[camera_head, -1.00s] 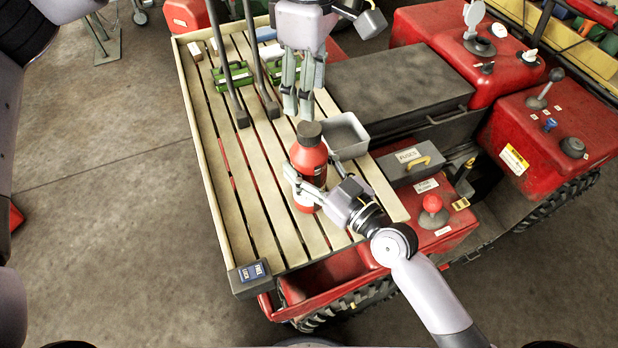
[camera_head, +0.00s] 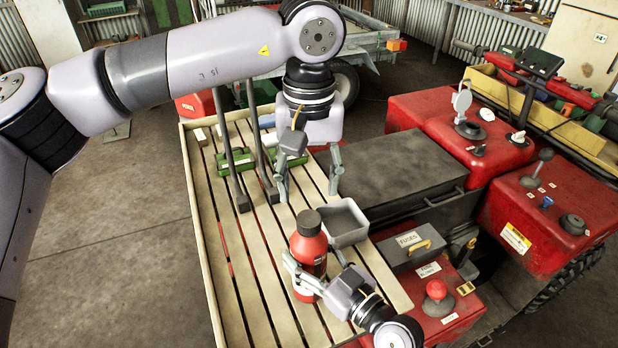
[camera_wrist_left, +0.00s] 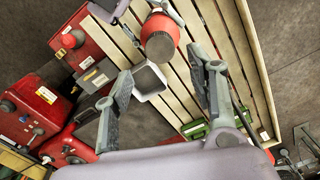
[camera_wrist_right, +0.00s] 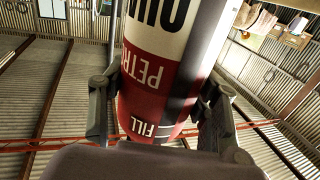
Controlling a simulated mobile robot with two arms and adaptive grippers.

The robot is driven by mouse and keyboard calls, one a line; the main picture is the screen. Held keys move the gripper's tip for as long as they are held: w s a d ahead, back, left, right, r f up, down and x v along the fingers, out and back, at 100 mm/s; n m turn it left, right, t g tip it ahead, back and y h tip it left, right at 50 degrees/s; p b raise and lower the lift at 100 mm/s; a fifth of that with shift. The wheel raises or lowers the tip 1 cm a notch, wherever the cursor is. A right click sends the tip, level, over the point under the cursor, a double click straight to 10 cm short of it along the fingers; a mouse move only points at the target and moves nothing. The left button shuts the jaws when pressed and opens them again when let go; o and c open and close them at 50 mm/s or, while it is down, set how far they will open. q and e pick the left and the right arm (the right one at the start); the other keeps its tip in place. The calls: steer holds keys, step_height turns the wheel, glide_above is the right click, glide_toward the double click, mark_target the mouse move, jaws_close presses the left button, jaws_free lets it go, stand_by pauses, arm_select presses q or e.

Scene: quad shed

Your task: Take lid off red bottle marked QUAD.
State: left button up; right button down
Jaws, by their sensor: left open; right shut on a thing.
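The red bottle (camera_head: 307,262) stands upright on the slatted rack, with its dark grey lid (camera_head: 309,222) on top. In the right wrist view its label (camera_wrist_right: 158,75) fills the middle, with "PETR" and "FILL" upside down. My right gripper (camera_head: 303,280) is shut around the bottle's lower body. My left gripper (camera_head: 308,194) is open and empty, pointing down behind the bottle and above the rack. In the left wrist view the lid (camera_wrist_left: 159,46) shows beyond and between the fingers of my left gripper (camera_wrist_left: 165,85), apart from them.
A grey open tray (camera_head: 343,238) stands right beside the bottle. A grey fuses box (camera_head: 408,250) and a red knob (camera_head: 436,289) are further right. Green items (camera_head: 290,160) lie at the rack's back near two upright bars (camera_head: 228,165). The left slats (camera_head: 240,270) are clear.

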mark_target(309, 218)
arm_select(q)
step_height(309, 218, down, 8)
steer(key=shift+f, duration=0.1)
stand_by(0.4)
